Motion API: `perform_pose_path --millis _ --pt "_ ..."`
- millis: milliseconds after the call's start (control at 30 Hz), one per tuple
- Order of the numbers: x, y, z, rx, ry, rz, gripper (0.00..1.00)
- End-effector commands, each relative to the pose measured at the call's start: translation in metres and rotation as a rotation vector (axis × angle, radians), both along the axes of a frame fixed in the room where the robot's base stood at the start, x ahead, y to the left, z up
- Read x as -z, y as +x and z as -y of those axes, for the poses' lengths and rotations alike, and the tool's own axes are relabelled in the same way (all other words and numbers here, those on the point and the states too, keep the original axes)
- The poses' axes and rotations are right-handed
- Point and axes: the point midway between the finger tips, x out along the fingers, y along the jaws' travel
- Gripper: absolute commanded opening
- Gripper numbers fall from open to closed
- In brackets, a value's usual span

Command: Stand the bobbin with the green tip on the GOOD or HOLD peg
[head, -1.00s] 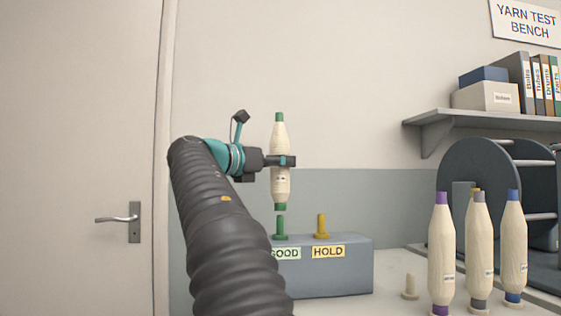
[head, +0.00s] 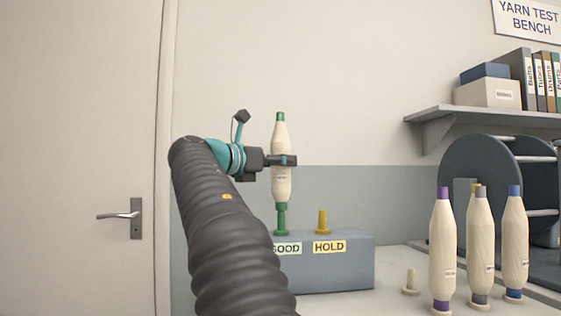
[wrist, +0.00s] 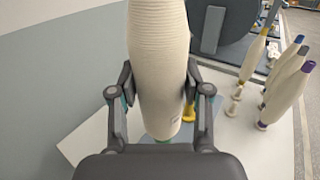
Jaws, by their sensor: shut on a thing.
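The bobbin with the green tip (head: 281,180) is upright in my gripper (head: 285,161), which is shut around its middle. Its green lower end is at the top of the green GOOD peg (head: 281,219); the two look in line and touching or overlapping, and I cannot tell how far the peg is inside. In the wrist view the pale bobbin body (wrist: 158,60) stands between both fingers. The yellow HOLD peg (head: 322,221) is bare, just to the right on the same grey block (head: 340,275).
Bobbins with purple (head: 442,245), grey (head: 480,245) and blue (head: 515,240) tips stand at the right; a yellow tip shows behind them. A bare cream peg (head: 411,282) is left of them. A dark reel frame (head: 465,160) and a shelf (head: 470,114) are behind.

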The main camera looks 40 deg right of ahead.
Motion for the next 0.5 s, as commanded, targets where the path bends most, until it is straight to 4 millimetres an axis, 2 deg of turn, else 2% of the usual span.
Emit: perform_pose_path --millis 500 --pt "0.014 0.0 0.0 0.0 -0.001 0.0 0.03"
